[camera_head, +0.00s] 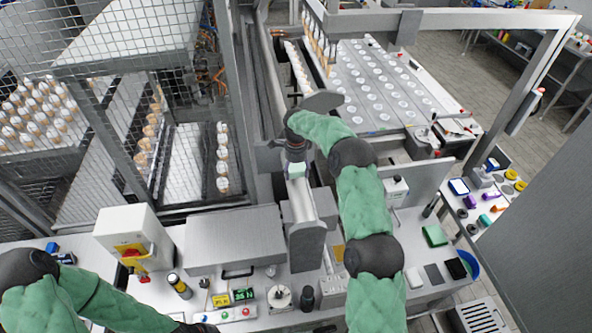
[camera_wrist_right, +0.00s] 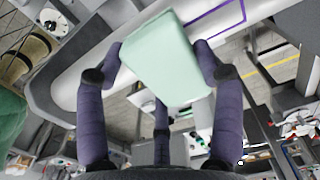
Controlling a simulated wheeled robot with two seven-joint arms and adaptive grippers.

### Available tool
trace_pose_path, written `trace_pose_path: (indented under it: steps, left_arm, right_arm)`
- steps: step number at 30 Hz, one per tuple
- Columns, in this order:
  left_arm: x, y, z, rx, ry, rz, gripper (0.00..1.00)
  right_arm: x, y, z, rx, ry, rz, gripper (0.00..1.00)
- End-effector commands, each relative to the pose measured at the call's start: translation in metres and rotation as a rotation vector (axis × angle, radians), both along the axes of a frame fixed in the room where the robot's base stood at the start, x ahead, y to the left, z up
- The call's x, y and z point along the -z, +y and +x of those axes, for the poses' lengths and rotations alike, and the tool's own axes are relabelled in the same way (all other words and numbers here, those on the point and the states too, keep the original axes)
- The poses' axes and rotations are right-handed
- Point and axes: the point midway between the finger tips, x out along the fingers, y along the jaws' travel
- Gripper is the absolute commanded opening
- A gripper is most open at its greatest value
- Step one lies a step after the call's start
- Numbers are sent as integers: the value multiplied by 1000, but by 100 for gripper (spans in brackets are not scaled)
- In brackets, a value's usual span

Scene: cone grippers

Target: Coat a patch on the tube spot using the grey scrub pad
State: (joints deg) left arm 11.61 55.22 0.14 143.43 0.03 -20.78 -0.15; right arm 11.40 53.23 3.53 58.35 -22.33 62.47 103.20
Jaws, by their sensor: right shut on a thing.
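My right gripper (camera_head: 296,160) hangs over the upper end of the pale grey tube (camera_head: 301,203). In the right wrist view its purple fingers (camera_wrist_right: 160,62) are closed around a pale green block (camera_wrist_right: 165,58), which also shows in the head view (camera_head: 297,170). The block looks pale green rather than grey. Behind it in the wrist view is a pale curved surface with a purple outline (camera_wrist_right: 215,20), partly hidden by the block. I cannot tell whether the block touches the tube. My left arm enters at lower left; a dark part at the bottom edge may be its gripper (camera_head: 200,328), mostly cut off.
A grey lidded box (camera_head: 236,239) and a white switch box (camera_head: 134,240) stand left of the tube. A dark grey pad (camera_head: 433,274) and a green pad (camera_head: 434,236) lie at right. A wire-mesh cage (camera_head: 110,90) and a conveyor of white rounds (camera_head: 385,85) lie beyond.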

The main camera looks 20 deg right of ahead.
Motion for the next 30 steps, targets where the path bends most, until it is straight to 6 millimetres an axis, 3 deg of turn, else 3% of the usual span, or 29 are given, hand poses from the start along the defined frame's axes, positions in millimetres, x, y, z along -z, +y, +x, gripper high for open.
trace_pose_path:
  steps: [30]
  left_arm:
    - [12,0,0,0,0,0,0]
  right_arm:
    - [16,0,2,0,-1,0,46]
